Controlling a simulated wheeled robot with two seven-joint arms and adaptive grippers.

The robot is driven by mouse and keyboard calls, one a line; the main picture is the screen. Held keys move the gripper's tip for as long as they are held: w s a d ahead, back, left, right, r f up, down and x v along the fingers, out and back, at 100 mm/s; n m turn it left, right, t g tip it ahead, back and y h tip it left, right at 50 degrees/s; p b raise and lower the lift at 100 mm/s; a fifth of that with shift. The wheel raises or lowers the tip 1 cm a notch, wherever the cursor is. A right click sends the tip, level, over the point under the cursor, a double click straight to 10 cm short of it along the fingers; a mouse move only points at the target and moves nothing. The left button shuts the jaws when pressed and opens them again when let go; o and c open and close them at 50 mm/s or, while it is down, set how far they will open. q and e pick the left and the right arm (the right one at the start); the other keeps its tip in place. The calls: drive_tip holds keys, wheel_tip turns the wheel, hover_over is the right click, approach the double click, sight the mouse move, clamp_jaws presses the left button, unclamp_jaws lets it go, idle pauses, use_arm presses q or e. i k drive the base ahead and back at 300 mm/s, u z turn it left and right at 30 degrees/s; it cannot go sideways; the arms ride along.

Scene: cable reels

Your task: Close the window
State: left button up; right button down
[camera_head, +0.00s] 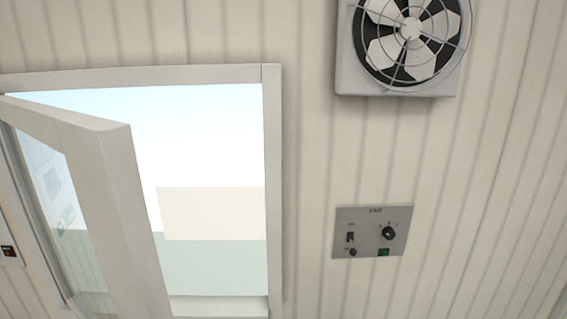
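A window with a pale frame (273,180) is set in the ribbed wall at the left. Its sash (115,200) is swung open toward me, hinged on the left side. The sash's free edge stands well apart from the right side of the frame. Light sky and flat pale shapes show through the opening. The lower part of the window is cut off by the picture's bottom edge. I cannot make out a handle on the sash. Neither of my grippers is in view.
A fan (410,30) in a square grey housing is on the wall at the upper right. A grey control panel (370,231) with a knob and switches is below it. A small device (9,251) is at the far left edge. The ribbed wall (480,200) is otherwise bare.

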sight(101, 157)
drive_tip(key=u, duration=1.45)
drive_tip(key=k, duration=0.15)
drive_tip(key=z, duration=0.2)
